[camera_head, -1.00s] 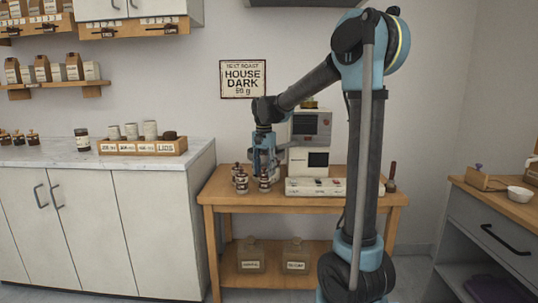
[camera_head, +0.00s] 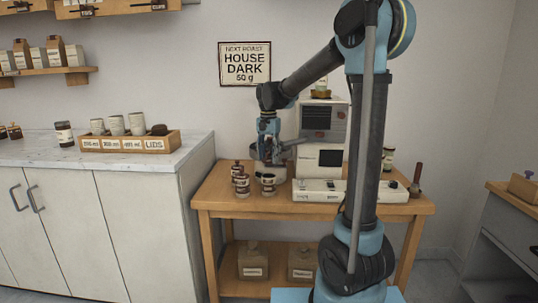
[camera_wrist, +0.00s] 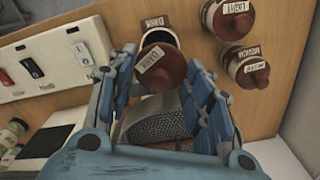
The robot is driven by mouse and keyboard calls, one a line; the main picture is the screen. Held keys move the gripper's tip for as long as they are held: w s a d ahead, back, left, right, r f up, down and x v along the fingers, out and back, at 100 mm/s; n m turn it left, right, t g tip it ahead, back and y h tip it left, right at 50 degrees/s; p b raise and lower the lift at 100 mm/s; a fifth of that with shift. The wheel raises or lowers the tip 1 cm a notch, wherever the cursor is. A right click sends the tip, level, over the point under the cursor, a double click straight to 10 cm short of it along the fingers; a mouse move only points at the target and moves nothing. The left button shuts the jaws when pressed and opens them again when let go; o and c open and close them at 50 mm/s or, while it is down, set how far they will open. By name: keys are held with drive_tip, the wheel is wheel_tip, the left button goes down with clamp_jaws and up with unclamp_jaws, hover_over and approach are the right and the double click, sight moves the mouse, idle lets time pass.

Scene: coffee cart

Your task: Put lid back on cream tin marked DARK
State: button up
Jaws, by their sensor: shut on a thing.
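My gripper (camera_wrist: 160,75) is shut on a red-brown lid with a white label, whose writing reads like DARK but is tilted. The cream tin marked DARK (camera_wrist: 157,24) stands open just beyond the lid in the wrist view, with its dark mouth partly covered by the lid in the picture. Whether lid and tin touch I cannot tell. In the head view my gripper (camera_head: 268,140) is above and behind the open tin (camera_head: 268,185) on the wooden table.
Lidded tins LIGHT (camera_wrist: 232,22) and MEDIUM (camera_wrist: 246,68) stand close by on the right in the wrist view. A grey textured surface (camera_wrist: 155,120) lies under my fingers. The white switch panel (camera_wrist: 60,55) is at left. A LIDS box (camera_head: 125,143) sits on the counter.

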sight(269, 159)
drive_tip(key=shift+f, duration=3.1)
drive_tip(key=shift+s+f, duration=0.1)
idle(0.5)
drive_tip(key=o, duration=1.1)
drive_tip(key=shift+c, duration=0.2)
drive_tip(key=shift+o, duration=0.2)
drive_tip(key=o, duration=0.4)
drive_tip(key=shift+o, duration=0.2)
drive_tip(key=shift+r, duration=3.5)
